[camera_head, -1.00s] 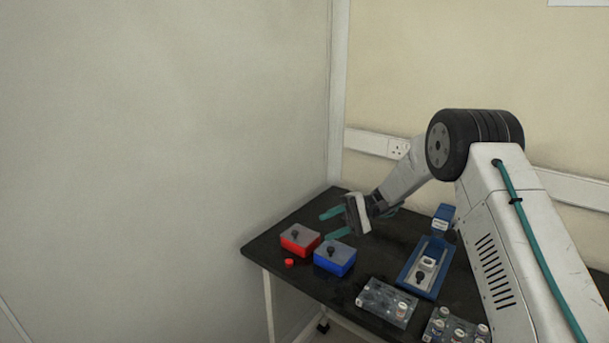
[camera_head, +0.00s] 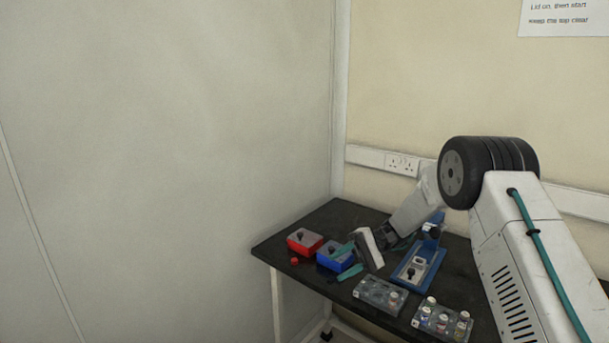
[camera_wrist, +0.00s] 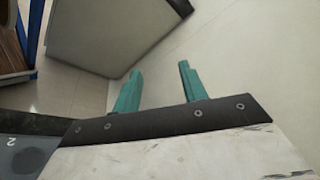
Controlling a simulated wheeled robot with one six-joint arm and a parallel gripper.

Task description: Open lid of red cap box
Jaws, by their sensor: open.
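The red box (camera_head: 305,245) stands near the left end of the black table, with a grey lid and a dark knob on top. Its lid is on. A small red cap (camera_head: 294,261) lies on the table in front of it.
A blue stand (camera_head: 405,272) sits behind and right of my gripper. Two clear racks, one at the table's front (camera_head: 368,292) and one further right (camera_head: 428,322), hold small vials. A wall (camera_head: 180,150) rises beyond the table's left end.

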